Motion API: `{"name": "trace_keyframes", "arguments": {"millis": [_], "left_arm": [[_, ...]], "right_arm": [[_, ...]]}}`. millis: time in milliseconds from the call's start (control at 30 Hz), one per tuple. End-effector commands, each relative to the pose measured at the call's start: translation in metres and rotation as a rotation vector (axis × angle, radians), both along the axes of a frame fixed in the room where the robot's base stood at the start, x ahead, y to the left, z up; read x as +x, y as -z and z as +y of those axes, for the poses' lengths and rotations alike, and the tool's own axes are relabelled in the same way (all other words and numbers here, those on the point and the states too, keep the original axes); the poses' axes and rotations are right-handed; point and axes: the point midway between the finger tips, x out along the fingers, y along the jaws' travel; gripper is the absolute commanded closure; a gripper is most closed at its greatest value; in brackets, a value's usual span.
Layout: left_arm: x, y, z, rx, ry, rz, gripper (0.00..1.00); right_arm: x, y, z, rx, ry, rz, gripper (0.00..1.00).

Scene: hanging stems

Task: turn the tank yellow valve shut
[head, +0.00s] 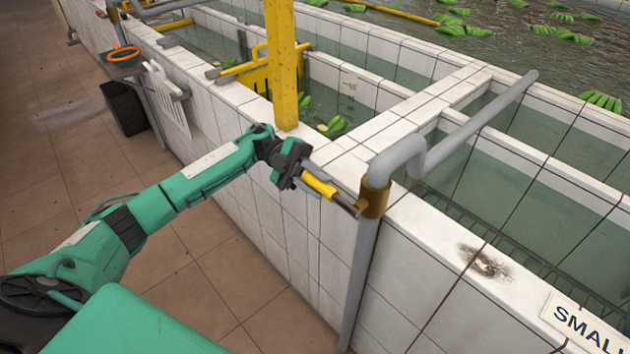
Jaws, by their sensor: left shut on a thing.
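The yellow valve handle (319,185) is a short lever joined by a metal stem to a brass-coloured valve body (373,198). The body sits on a grey pipe (362,265) that rises along the tank's outer wall and bends over its rim. My left gripper (303,174) is shut on the handle's outer end, to the left of the pipe. The handle points left and slightly up, away from the pipe. The jaws hide the handle's far end. My right gripper is not in view.
The white tiled tank wall (420,240) runs beside my arm. A yellow post (282,65) stands close behind the left gripper. Tiled floor (205,270) is clear below the arm.

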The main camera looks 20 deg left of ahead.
Motion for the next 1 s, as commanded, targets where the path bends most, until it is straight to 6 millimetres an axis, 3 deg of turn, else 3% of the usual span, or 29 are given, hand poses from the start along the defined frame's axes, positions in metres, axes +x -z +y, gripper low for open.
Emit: {"name": "trace_keyframes", "arguments": {"millis": [67,100,200,567,733,1000], "left_arm": [[-0.001,0.002,0.000,-0.002,0.001,0.005,1.00],[-0.001,0.002,0.000,-0.001,0.001,0.006,0.68],[-0.001,0.002,0.000,-0.001,0.002,0.005,0.54],[0.002,0.002,0.005,0.001,0.001,0.002,0.54],[0.013,0.005,0.032,0.003,-0.002,0.002,0.54],[0.037,0.005,0.088,0.000,-0.001,0.003,0.54]], "right_arm": [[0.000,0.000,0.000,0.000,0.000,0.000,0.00],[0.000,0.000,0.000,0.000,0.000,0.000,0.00],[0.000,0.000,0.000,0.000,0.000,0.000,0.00],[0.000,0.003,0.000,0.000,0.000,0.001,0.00],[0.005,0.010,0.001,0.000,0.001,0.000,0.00],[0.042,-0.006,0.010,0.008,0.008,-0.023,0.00]]}}
